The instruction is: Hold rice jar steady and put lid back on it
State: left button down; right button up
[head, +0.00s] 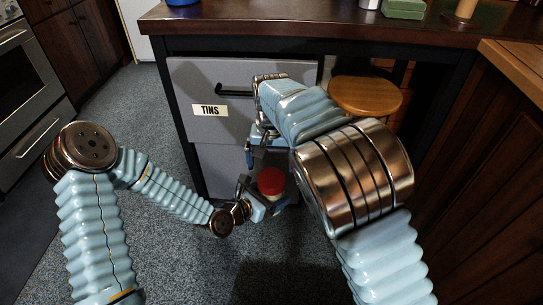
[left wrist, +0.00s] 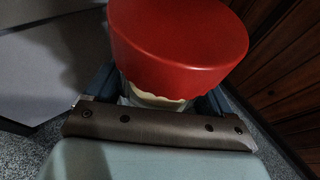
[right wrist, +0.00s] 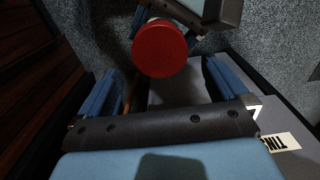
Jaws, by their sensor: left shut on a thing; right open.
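The red lid (head: 270,180) sits on top of the rice jar, covering its mouth; I cannot tell how tightly it is seated. In the left wrist view the lid (left wrist: 180,45) hides most of the jar (left wrist: 155,99), and pale contents show just under its rim. My left gripper (head: 266,206) is shut on the jar below the lid and holds it off the floor, near the drawer unit. My right gripper (head: 262,147) is open and empty above the lid. In the right wrist view the lid (right wrist: 159,48) shows beyond the open fingers, apart from them.
A grey drawer unit labelled TINS (head: 210,110) stands behind under the dark counter (head: 290,25). A round wooden stool (head: 365,96) is behind my right arm. Wooden cabinets (head: 480,190) stand at right and an oven (head: 28,80) at left. Speckled floor (head: 190,270) is clear.

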aim_at(271, 178)
notch_tip(271, 178, down, 6)
jog(key=shift+f, duration=0.1)
dwell(0.4)
jog(key=c, duration=1)
jog(key=o, duration=1)
notch_tip(271, 178, up, 12)
